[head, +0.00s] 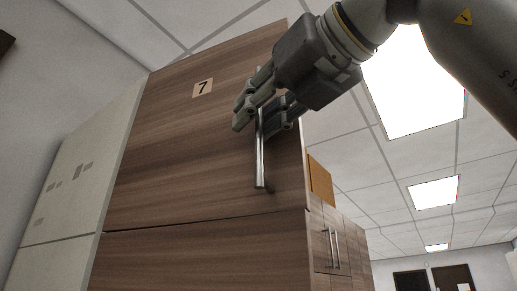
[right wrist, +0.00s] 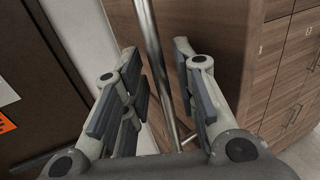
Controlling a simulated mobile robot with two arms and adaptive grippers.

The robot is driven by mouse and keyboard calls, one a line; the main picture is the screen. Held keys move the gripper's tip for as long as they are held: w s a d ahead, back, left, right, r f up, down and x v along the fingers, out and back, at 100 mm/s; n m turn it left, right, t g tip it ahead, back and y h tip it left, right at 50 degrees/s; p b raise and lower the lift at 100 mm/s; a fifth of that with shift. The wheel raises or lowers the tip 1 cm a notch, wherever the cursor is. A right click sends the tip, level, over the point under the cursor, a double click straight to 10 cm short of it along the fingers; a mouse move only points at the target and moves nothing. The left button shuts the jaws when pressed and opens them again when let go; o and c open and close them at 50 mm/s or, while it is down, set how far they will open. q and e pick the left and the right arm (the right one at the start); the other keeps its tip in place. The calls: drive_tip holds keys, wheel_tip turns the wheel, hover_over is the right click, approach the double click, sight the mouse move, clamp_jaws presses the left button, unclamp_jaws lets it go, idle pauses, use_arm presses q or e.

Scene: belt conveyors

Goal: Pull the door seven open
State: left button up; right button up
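Door seven (head: 190,140) is a brown wood-grain cabinet door with a "7" label (head: 203,88) near its top. It looks flush with the panel below it. Its handle (head: 260,165) is an upright metal bar near the door's right edge. My right gripper (head: 262,113) is at the upper part of the bar, with fingers on both sides. In the right wrist view, the handle (right wrist: 153,50) runs between the parted fingers of the right gripper (right wrist: 158,65), with gaps showing beside it. The handle's upper end is partly hidden by the gripper in the head view. My left gripper is not in view.
A lower wood panel (head: 210,258) lies below the door. More cabinets with handles (head: 335,245) and an orange-brown box (head: 320,183) stand behind to the right. A pale cabinet side (head: 75,185) is at the left. Open room shows at the right, with dark doors far back.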

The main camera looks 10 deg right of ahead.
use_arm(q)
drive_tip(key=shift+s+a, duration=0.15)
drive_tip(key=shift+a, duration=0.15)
use_arm(e)
drive_tip(key=shift+f, duration=0.1)
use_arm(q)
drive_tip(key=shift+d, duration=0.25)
use_arm(e)
drive_tip(key=v, duration=1.2)
